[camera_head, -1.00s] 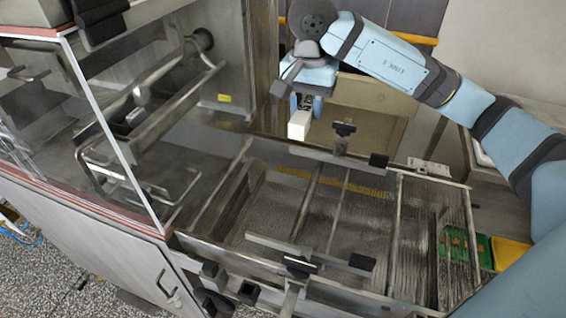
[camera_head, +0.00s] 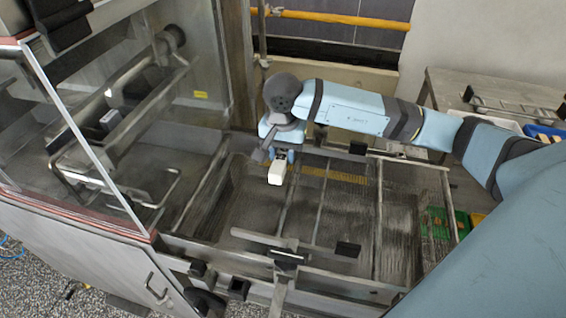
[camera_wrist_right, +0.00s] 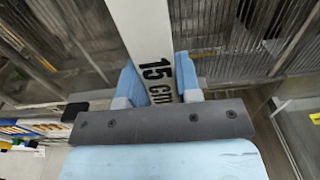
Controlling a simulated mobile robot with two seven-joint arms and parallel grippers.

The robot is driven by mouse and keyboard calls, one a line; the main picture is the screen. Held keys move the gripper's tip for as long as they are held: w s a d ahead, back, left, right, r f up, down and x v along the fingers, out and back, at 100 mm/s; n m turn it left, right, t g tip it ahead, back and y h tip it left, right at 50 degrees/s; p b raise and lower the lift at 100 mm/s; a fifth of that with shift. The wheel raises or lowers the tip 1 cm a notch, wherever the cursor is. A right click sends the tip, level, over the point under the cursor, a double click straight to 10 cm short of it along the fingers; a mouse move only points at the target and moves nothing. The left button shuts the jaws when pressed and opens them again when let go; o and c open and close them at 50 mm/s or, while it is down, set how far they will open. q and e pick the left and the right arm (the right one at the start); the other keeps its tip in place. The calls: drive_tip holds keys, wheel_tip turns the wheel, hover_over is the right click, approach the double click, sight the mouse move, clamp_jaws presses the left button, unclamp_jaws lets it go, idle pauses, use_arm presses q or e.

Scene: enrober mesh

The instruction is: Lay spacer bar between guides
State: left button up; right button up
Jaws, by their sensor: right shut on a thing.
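A white spacer bar (camera_head: 276,173), marked "15 cm" in the right wrist view (camera_wrist_right: 150,45), is held in my right gripper (camera_head: 279,157). The fingers (camera_wrist_right: 160,82) are shut on the bar's sides. In the head view the bar appears above the mesh conveyor bed, toward its far side, with its end facing the camera. The near guide rail (camera_head: 262,240) lies along the front of the bed, nearer the camera than the bar. The far guide is mostly hidden by my right arm; a black block (camera_head: 357,148) shows at its right. My left gripper is not seen.
A glass-walled enrober housing (camera_head: 90,130) stands at the left. Metal cross bars (camera_head: 378,220) span the mesh bed. A green tray (camera_head: 437,223) lies to the right, and a side table (camera_head: 480,95) stands at the back right. The mesh between bar and near rail looks clear.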

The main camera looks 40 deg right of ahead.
sight(283, 152)
drive_tip(key=shift+f, duration=1.95)
drive_tip(key=shift+f, duration=0.15)
drive_tip(key=o, duration=1)
drive_tip(key=shift+c, duration=0.2)
wheel_tip(283, 152, up, 12)
drive_tip(key=shift+r+b, duration=0.2)
drive_tip(key=shift+b, duration=0.3)
